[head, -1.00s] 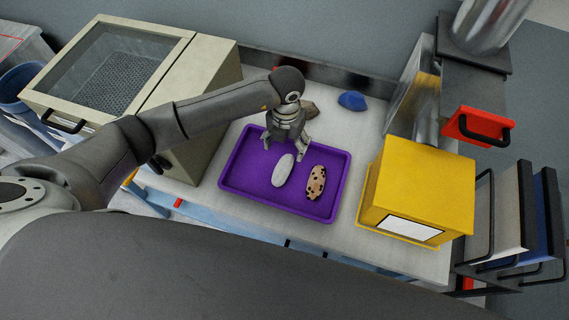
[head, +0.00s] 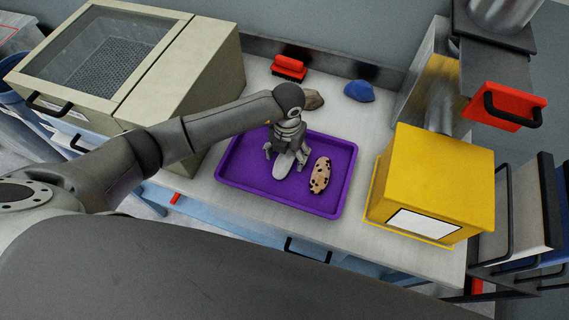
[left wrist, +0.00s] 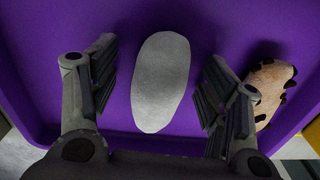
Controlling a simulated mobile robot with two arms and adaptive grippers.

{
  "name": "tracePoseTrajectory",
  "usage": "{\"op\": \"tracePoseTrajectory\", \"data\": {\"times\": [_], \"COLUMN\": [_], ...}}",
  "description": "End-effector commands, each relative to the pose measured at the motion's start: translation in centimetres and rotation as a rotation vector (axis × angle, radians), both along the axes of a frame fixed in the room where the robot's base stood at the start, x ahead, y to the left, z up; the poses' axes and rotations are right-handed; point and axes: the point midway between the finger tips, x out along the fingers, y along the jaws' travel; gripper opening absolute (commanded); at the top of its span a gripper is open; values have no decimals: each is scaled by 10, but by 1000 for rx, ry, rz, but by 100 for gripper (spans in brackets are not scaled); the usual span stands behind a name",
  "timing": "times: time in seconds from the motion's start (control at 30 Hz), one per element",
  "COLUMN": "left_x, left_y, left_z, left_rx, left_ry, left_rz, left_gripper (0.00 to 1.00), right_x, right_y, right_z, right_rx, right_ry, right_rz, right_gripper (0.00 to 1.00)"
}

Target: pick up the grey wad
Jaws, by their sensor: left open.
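The grey wad (head: 284,167) is a pale, smooth oval lying in the purple tray (head: 236,178). In the left wrist view the wad (left wrist: 161,82) lies lengthwise between the two fingers, with purple floor showing on both sides. My left gripper (head: 285,157) is open above the wad, pointing down, and hides its far end in the head view. The left gripper (left wrist: 160,78) touches neither side of the wad in the wrist view. My right gripper is not in view.
A tan wad with dark spots (head: 320,175) lies right of the grey wad in the tray. Behind stand a brown lump (head: 313,100), a blue lump (head: 359,91) and a red brush (head: 289,67). A yellow box (head: 432,180) stands right, a beige glass-topped case (head: 185,75) left.

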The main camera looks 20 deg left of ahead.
Motion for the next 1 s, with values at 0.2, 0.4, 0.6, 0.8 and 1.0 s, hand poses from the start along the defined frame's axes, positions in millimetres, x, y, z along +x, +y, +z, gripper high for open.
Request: {"op": "tracePoseTrajectory", "data": {"times": [0.2, 0.4, 0.6, 0.8, 1.0], "left_x": [0, 0, 0, 0, 1], "left_y": [0, 0, 0, 0, 0], "left_z": [-2, -2, -2, -2, 1], "left_rx": [0, 0, 0, 0, 0], "left_ry": [-1, -1, -1, -1, -1], "left_rz": [0, 0, 0, 0, 0], "left_gripper": [70, 50, 24, 21, 21], "right_x": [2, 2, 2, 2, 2], "right_y": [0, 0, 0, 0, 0], "right_z": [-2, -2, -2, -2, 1], "right_rx": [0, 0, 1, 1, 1], "right_ry": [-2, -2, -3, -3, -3], "right_rz": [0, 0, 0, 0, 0], "right_gripper": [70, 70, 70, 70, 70]}}
